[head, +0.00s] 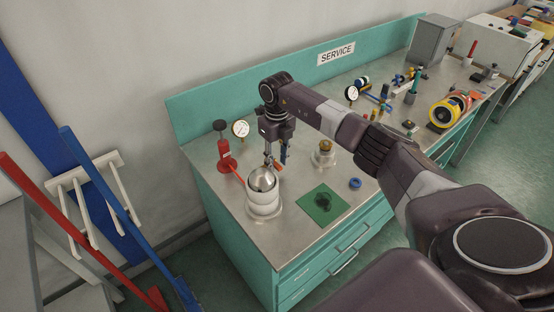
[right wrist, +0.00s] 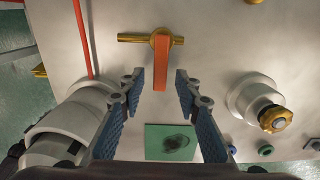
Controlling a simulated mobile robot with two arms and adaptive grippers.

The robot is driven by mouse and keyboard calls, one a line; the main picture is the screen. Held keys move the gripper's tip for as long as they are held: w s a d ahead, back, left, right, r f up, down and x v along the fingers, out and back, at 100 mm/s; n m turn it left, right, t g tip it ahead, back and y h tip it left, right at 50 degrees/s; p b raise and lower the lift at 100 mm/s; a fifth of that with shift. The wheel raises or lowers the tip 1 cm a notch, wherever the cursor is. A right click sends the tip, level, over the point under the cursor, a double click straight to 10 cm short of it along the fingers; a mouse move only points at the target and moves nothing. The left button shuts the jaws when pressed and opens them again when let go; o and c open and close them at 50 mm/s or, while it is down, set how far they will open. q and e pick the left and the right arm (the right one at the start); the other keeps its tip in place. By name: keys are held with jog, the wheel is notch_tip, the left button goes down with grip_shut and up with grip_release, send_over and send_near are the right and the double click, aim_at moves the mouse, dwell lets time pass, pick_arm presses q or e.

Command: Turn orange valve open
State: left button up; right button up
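The orange valve handle (right wrist: 161,65) is a flat lever on a brass fitting (right wrist: 134,38). In the right wrist view it points down the picture, with its lower end between and just beyond my fingertips. My right gripper (right wrist: 158,84) is open, with one blue-padded finger on each side of the lever and a gap to both. In the head view my right gripper (head: 276,160) hangs over the bench, pointing down, and largely hides the valve. Whether the fingertips are at the lever's height is hard to tell. My left gripper is not in view.
A white cylinder with a metal dome (head: 263,203) stands close to my right gripper. A red stand (head: 226,158) and gauge (head: 240,128) are to the left. A brass-topped fitting (head: 325,147), green mat (head: 322,204) and blue ring (head: 355,183) lie to the right.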

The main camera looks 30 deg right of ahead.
grip_shut()
jog(key=n+b, duration=0.1)
jog(key=d+n+b, duration=0.1)
jog(key=n+b, duration=0.1)
jog(key=shift+w+d+f+b, duration=0.2)
jog(key=shift+w+b, duration=0.05)
jog(key=shift+b, duration=0.15)
jog(key=n+b, duration=0.1)
jog(key=d+n+b, duration=0.1)
jog(key=n, duration=0.1)
jog(key=w+n+b, duration=0.1)
jog(key=n, duration=0.1)
jog(key=shift+d+r, duration=0.1)
jog(key=shift+d, duration=0.15)
jog(key=n, duration=0.1)
jog(key=w+n+b, duration=0.1)
jog(key=n, duration=0.1)
jog(key=d+n+b, duration=0.1)
jog(key=shift+w+n, duration=0.25)
jog(key=shift+n, duration=0.05)
jog(key=n, duration=0.1)
jog(key=w+n+b, duration=0.1)
jog(key=n, duration=0.1)
jog(key=w+n+b, duration=0.1)
jog(key=n, duration=0.1)
jog(key=shift+d+r, duration=0.1)
jog(key=shift+r, duration=0.05)
